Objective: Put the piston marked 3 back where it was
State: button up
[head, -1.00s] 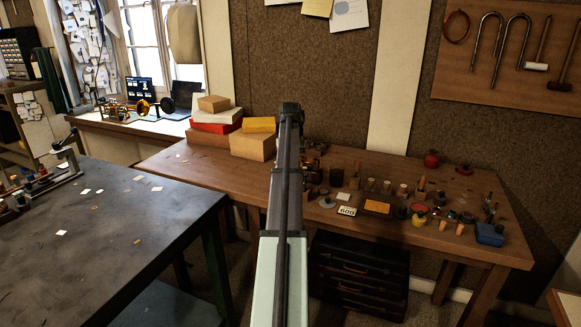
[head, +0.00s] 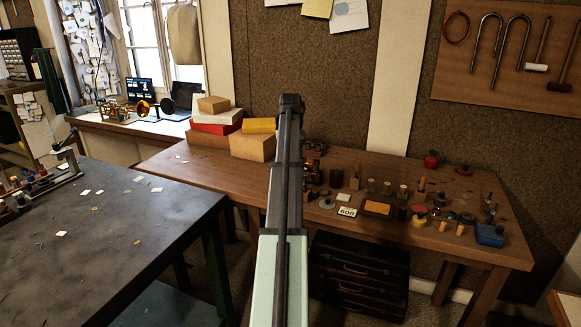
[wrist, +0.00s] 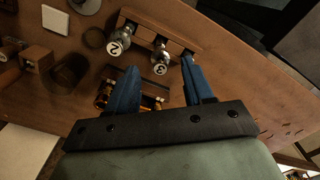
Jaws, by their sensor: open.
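In the wrist view, the piston marked 3 (wrist: 160,68) is a silvery cylinder with its numbered end towards the camera. It appears at a wooden rack (wrist: 148,22), beside a similar piston marked 2 (wrist: 118,47). My gripper (wrist: 160,62) has two blue fingers spread apart, and piston 3 shows between their tips in the picture. I cannot tell how far above it they are. The right finger hides part of the rack's end. A brass-coloured part (wrist: 150,102) shows low between the fingers, partly covered. In the head view, my arm hides the gripper and the pistons.
The wooden bench (head: 215,172) carries several small items to the right of my arm, including a sign marked 600 (head: 347,212) and a blue box (head: 489,235). Stacked boxes (head: 215,122) stand at left. Bare bench lies in front of them.

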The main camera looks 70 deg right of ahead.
notch_tip(320, 180, up, 9)
dwell(0.3)
jog(key=shift+f, duration=0.1)
jog(key=shift+o, duration=1.3)
jog(key=shift+s+d, duration=0.25)
jog(key=shift+s, duration=0.05)
jog(key=o, duration=0.6)
jog(key=s+d+f+n+t, duration=0.1)
jog(key=s+d+n+t, duration=0.1)
jog(key=s+d+n, duration=0.2)
jog(key=s+d, duration=0.2)
jog(key=s, duration=0.2)
jog(key=shift+s+d+f+n, duration=0.15)
jog(key=shift+s+d+n, duration=0.15)
jog(key=shift+s+d, duration=0.05)
jog(key=shift+o, duration=0.2)
jog(key=s+d+n+t, duration=0.2)
jog(key=s+d+n, duration=0.3)
jog(key=s, duration=0.7)
jog(key=shift+s+d+f+n+t, duration=0.15)
jog(key=shift+d+f+n+t, duration=0.25)
jog(key=shift+d, duration=0.3)
jog(key=shift+s+f, duration=0.15)
jog(key=shift+f, duration=0.05)
jog(key=x, duration=0.9)
jog(key=shift+f, duration=0.4)
jog(key=shift+r, duration=0.15)
